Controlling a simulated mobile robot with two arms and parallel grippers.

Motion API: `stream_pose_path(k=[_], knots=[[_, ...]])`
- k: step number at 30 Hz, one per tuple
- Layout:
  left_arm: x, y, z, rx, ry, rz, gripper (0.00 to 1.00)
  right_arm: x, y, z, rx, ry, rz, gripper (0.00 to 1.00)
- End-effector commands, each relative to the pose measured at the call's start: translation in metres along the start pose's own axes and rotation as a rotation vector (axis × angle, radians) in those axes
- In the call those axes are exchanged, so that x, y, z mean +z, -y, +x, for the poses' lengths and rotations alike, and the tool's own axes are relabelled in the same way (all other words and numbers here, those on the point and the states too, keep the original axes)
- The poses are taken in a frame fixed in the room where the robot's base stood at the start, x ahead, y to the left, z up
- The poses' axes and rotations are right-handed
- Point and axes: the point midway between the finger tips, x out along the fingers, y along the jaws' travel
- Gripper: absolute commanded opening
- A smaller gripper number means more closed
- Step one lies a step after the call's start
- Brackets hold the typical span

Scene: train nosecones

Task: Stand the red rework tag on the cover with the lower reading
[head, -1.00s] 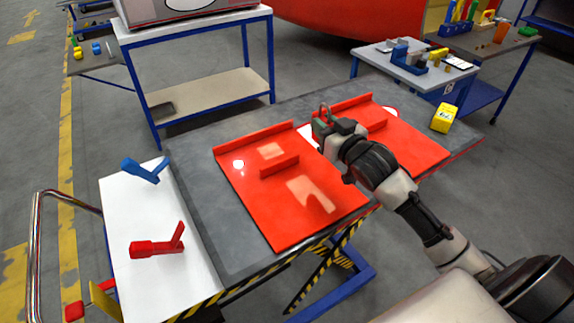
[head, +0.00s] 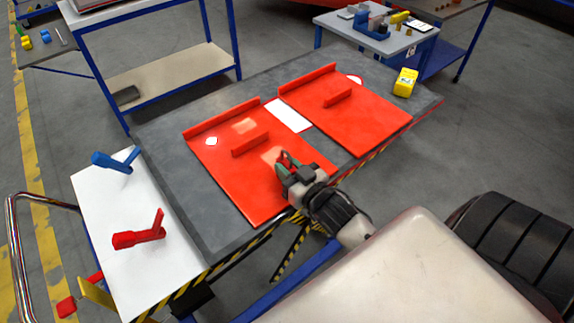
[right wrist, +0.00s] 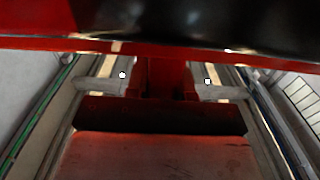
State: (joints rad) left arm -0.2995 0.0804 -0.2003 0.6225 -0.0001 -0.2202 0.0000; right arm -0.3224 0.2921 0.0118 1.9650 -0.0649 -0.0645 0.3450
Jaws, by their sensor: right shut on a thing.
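Two flat red covers, left (head: 250,195) and right (head: 370,118), lie on the grey table, each with a back lip and a raised rib. A red tag-like piece (head: 140,236) with an upright arm is on the white side top at left; I take it for the rework tag. My right gripper (head: 283,162) is at the left cover's right side, in front of its rib. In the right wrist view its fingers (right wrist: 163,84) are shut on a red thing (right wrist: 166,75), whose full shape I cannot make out. My left gripper is not in view. No reading is legible.
A similar blue piece (head: 116,161) is behind the red one on the white top (head: 100,200). A white card (head: 289,115) lies between the covers. A yellow device (head: 405,82) stands at the table's far right. A blue-framed shelf (head: 165,88) stands behind.

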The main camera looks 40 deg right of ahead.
Motion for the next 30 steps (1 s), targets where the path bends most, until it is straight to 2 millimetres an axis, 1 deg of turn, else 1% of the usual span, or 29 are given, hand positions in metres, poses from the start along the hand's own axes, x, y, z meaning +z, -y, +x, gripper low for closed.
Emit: stream_pose_path(k=[10,11,15,16,23,25,28,30], knots=[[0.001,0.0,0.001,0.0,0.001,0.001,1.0,0.004,0.0,0.0,0.0,-0.002,0.0,0.0],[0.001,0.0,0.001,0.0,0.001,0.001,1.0,0.004,0.0,0.0,0.0,-0.001,0.0,0.24],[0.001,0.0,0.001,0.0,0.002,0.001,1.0,0.004,0.0,0.0,0.0,-0.001,0.0,0.46],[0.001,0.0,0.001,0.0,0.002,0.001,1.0,0.003,0.0,0.0,0.0,-0.001,0.0,0.48],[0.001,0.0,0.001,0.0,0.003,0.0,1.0,0.003,0.0,0.0,0.0,-0.001,0.0,0.48],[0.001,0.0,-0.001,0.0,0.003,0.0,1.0,0.0,0.0,0.0,0.0,-0.002,0.0,0.48],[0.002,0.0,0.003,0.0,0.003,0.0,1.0,0.003,0.0,-0.009,0.0,0.0,0.0,0.48],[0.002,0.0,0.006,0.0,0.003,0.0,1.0,0.004,0.0,-0.021,0.0,0.001,0.0,0.48]])
